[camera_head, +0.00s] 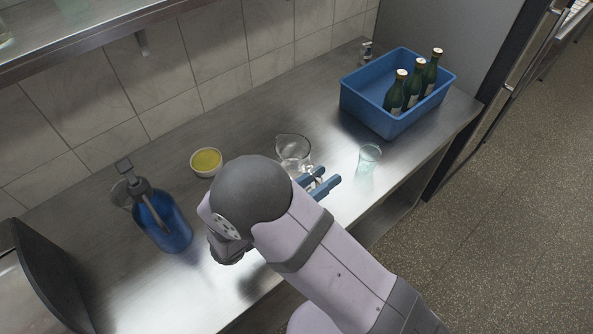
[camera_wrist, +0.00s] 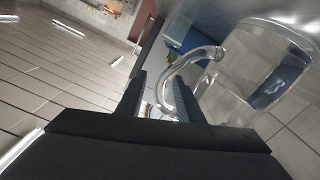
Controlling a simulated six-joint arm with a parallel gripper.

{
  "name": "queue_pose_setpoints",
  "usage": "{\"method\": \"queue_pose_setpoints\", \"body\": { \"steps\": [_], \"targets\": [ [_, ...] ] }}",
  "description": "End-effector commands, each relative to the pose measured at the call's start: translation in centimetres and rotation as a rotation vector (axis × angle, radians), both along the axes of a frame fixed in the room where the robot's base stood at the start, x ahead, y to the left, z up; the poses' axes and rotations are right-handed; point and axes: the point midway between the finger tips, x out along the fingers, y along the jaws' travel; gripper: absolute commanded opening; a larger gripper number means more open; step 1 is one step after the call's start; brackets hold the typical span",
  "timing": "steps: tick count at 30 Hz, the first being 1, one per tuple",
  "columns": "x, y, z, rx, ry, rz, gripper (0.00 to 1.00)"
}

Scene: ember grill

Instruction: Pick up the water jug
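The water jug (camera_head: 291,146) is a clear glass jug standing on the steel counter, partly hidden behind my arm. In the wrist view its clear body (camera_wrist: 262,65) fills the upper right, and its curved handle (camera_wrist: 168,82) reaches down toward the fingers. My gripper (camera_head: 319,181) is low over the counter at the handle side of the jug. It is open, with its two fingers (camera_wrist: 156,98) apart. The handle appears between them, with a gap to the left finger. Whether the handle touches the right finger is unclear.
A clear tumbler (camera_head: 369,158) stands close to the right of my gripper. A blue crate (camera_head: 375,115) with green bottles (camera_head: 413,84) is at the back right. A bowl (camera_head: 206,172) with yellow contents and a blue pump bottle (camera_head: 167,228) are to the left.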

Motion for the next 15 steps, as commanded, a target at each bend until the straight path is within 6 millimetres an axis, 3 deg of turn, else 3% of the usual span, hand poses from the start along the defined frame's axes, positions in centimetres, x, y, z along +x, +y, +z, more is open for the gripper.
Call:
{"method": "queue_pose_setpoints", "body": {
  "steps": [6,15],
  "targets": [
    [1.7,-1.8,0.3,0.0,0.001,-0.001,0.33],
    [2.1,-2.0,0.1,0.0,0.0,0.001,0.33]
  ]
}}
